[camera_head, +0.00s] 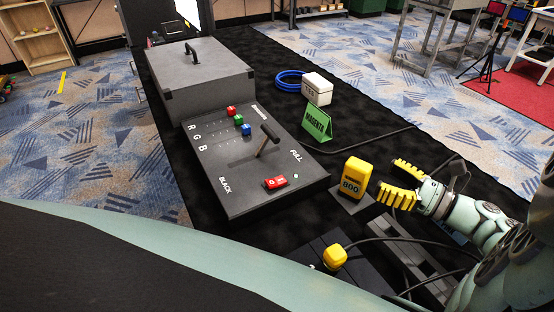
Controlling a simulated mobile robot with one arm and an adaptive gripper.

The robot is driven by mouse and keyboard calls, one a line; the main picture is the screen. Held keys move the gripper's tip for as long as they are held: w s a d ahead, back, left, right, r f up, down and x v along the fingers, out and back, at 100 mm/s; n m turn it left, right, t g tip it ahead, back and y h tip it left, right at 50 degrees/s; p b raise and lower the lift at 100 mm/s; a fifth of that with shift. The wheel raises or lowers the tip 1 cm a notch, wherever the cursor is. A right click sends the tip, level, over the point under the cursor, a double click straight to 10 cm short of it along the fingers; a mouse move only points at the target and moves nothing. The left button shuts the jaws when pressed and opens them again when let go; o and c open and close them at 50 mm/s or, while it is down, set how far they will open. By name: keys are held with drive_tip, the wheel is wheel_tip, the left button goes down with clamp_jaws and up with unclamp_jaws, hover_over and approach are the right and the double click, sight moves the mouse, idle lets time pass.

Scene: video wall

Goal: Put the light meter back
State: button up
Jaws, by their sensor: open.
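A yellow block-shaped device (354,177) with a dark panel and a label that looks like "BOO" or "800" stands upright on a small dark base (347,204), right of the control board. It may be the light meter; I cannot read it surely. My gripper (388,178), with yellow ribbed fingers, is open just right of this device. The fingers point towards it, and a narrow gap seems to show between them. A smaller yellow rounded object (334,256) sits at the front on dark panels (310,250).
The sloped control board (240,175) carries red, green and blue knobs, a lever (268,138) and a red block (275,183). A green sign (317,126), a white box (317,90), blue cable (288,79) and grey case (200,75) stand behind. Black cables run near my arm.

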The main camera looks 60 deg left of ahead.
drive_tip(key=v, duration=0.5)
drive_tip(key=shift+w+d, duration=0.1)
drive_tip(key=shift+d, duration=0.1)
drive_tip(key=shift+r, duration=0.1)
